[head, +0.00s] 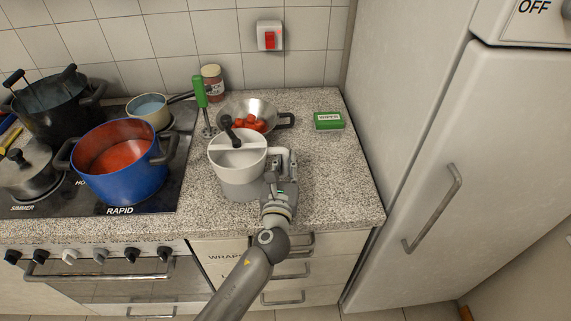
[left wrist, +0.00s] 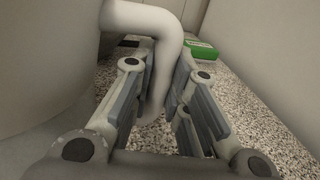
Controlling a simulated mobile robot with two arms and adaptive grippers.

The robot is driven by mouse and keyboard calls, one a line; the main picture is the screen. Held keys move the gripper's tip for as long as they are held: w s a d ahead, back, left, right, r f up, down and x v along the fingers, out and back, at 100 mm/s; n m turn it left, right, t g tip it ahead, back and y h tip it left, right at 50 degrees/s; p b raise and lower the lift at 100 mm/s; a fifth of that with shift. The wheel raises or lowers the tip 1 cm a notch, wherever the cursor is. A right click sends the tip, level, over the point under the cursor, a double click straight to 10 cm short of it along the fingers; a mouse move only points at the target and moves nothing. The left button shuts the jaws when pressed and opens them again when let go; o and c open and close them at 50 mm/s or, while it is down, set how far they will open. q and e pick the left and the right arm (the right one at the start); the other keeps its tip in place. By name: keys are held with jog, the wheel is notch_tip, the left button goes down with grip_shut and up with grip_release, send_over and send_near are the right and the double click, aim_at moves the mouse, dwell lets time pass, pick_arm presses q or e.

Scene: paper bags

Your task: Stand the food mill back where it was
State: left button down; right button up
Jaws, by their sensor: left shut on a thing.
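The food mill (head: 230,187) is a white and pale grey pot with a dark-knobbed crank on top. It looks upright over the speckled counter, right of the stove. I cannot tell if its base touches the counter. My left gripper (head: 280,168) is at its right side, shut on its curved handle. In the left wrist view the white handle (left wrist: 150,35) of the food mill passes down between the fingers of my left gripper (left wrist: 165,85). The mill's wall (left wrist: 45,55) fills the left of that view. My right gripper is not in view.
A metal pan (head: 262,108) with red pieces stands close behind the mill. A green-handled tool (head: 200,92) and a jar (head: 212,82) are behind left. A blue pot (head: 120,175) stands on the stove. A green box (head: 328,122) lies right; counter (head: 335,180) before it is clear.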

pick_arm(q)
jog(key=shift+r, duration=0.1)
jog(key=c, duration=1.8)
grip_release()
jog(key=shift+f, duration=0.2)
jog(key=shift+c, duration=0.2)
jog(key=o, duration=0.4)
jog(key=shift+r, duration=0.15)
jog(key=shift+s, duration=0.2)
jog(key=s, duration=0.3)
jog(key=s+a, duration=0.1)
jog(key=s, duration=0.3)
jog(key=s+a+b, duration=0.1)
jog(key=s, duration=0.3)
jog(key=shift+s+a+r, duration=0.1)
jog(key=shift+s+a, duration=0.05)
jog(key=shift+s, duration=0.1)
